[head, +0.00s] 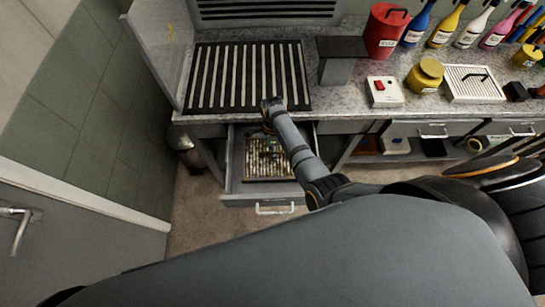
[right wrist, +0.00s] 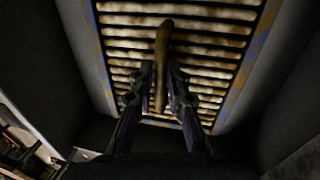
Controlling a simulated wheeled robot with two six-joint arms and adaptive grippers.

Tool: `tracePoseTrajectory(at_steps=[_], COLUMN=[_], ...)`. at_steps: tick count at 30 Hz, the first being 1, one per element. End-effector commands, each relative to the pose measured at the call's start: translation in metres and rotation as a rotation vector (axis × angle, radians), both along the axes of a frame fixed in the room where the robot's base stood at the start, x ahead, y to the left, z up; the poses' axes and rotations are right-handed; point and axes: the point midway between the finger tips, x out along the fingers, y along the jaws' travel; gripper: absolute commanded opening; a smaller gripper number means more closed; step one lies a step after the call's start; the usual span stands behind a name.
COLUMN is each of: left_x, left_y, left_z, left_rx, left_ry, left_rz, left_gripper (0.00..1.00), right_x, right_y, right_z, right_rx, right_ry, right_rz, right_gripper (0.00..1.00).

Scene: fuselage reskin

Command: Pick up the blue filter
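The filter (head: 258,171) lies in the open drawer (head: 233,188). In the right wrist view the filter (right wrist: 205,29) has dirty beige pleats and a worn blue frame with orange-brown patches. A brown bar-like handle (right wrist: 162,38) stands out from its middle. My right gripper (right wrist: 160,88) is down at the filter, with one finger on each side of the handle. I cannot tell whether the fingers press on it. In the head view my right arm reaches down into the drawer and partly hides the filter. My left gripper is not in view.
The drawer walls (right wrist: 85,45) stand close on both sides of my right gripper. The counter (head: 352,118) above holds a slotted black grille (head: 248,77), a grey stand (head: 337,70), a red-button box (head: 384,91), a white-framed filter (head: 472,83), a red can (head: 384,30) and several bottles.

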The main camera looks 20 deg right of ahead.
Motion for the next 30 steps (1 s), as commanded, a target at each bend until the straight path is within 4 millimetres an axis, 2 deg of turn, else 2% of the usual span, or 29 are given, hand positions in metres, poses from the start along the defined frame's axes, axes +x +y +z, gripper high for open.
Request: tracePoseTrajectory(at_steps=[2,5,9,17,30], left_x=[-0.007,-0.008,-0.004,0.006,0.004], left_y=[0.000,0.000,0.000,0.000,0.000], left_z=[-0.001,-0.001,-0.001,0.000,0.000], left_rx=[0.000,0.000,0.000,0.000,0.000], left_ry=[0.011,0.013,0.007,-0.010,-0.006], left_rz=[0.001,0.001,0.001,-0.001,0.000], left_gripper=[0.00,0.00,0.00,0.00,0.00], right_x=[0.000,0.000,0.000,0.001,0.001], right_y=[0.000,0.000,0.000,0.000,0.000], right_z=[0.000,0.000,0.000,0.000,0.001], right_rx=[0.000,0.000,0.000,0.000,-0.001], right_ry=[-0.001,-0.001,-0.001,-0.001,-0.002], right_rz=[0.000,0.000,0.000,0.000,0.000], right_gripper=[0.16,0.16,0.00,0.00,0.00])
